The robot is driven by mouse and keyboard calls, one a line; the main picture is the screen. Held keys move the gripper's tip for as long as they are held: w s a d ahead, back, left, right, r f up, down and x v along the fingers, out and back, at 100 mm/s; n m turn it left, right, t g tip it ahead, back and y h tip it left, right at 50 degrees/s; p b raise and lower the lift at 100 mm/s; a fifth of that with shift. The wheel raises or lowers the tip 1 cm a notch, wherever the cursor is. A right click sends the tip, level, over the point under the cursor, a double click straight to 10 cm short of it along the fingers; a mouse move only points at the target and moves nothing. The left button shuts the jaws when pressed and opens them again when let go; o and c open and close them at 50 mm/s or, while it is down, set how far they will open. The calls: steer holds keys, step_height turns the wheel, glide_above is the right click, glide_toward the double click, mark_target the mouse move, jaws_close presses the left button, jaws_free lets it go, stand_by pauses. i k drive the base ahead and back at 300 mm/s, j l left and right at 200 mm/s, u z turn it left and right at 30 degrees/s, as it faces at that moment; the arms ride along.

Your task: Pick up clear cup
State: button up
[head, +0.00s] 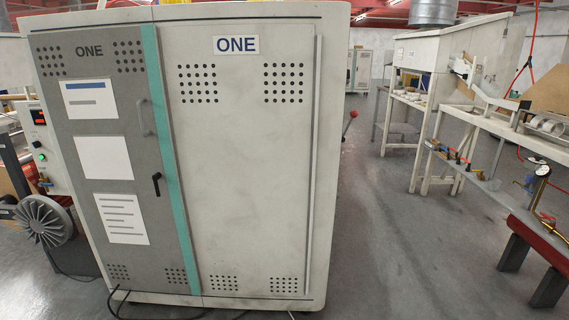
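I see no clear cup that I can make out in the head view. My gripper is not in this view, so I cannot tell its state. Small items on the benches at the right are too small to identify.
A large grey-white cabinet (245,140) marked ONE fills the left and middle. A grey fan-like wheel (42,220) stands at its left. White benches (425,110) and a long shelf with valves and a gauge (480,178) line the right. Grey floor (400,250) between is clear.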

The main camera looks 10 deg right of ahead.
mark_target(493, 184)
steer(key=i+l+z, duration=0.2)
steer(key=i+z, duration=0.3)
steer(key=i+j+z, duration=0.1)
steer(key=i+z, duration=0.4)
steer(key=i, duration=0.2)
steer(key=i+j+z, duration=0.35)
steer(key=i+z, duration=0.15)
steer(key=i+l, duration=0.1)
steer(key=i, duration=0.6)
steer(key=i+l, duration=0.1)
steer(key=i, duration=0.55)
steer(key=i+l+u, duration=0.1)
steer(key=i, duration=0.6)
steer(key=i+l+u, duration=0.2)
steer(key=i+j, duration=0.05)
steer(key=j, duration=0.05)
